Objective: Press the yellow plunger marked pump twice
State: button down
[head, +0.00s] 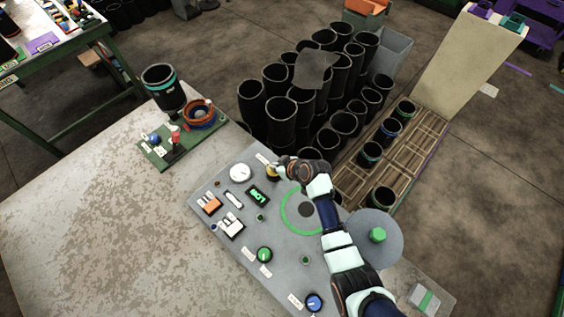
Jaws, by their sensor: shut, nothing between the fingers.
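The yellow plunger (272,171) stands at the upper edge of the grey control panel (231,258), right of a white dial. A small white label (262,158) sits beside it; its text is too small to read. My gripper (281,169) is shut and empty, with its tip right at the plunger and covering part of it. I cannot tell whether it touches the plunger or how far down the plunger is.
The panel also carries a white dial (240,172), a green display (258,195), orange and white switches, a green knob (264,254) and a blue knob (314,302). Black sleeves (282,118) crowd behind the panel. A green board (160,153) with a black sleeve stands at left.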

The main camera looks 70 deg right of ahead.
notch_tip(320, 180, up, 5)
jog(key=p, duration=0.2)
jog(key=shift+f+p, duration=0.15)
jog(key=shift+p, duration=0.25)
jog(key=v, duration=0.9)
jog(key=shift+s+f, duration=0.15)
jog(key=shift+f, duration=0.05)
jog(key=shift+a, duration=0.15)
dwell(0.5)
jog(key=w+d+m+p, duration=0.3)
jog(key=w+m+p, duration=0.3)
jog(key=m+p, duration=0.1)
jog(key=shift+r+m+t, duration=0.25)
jog(key=shift+m+t, duration=0.15)
jog(key=shift+w+f, duration=0.1)
jog(key=shift+w, duration=0.05)
notch_tip(320, 180, down, 9)
jog(key=b, duration=0.7)
jog(key=shift+r+b, duration=0.25)
jog(key=shift+b, duration=0.05)
dwell(0.4)
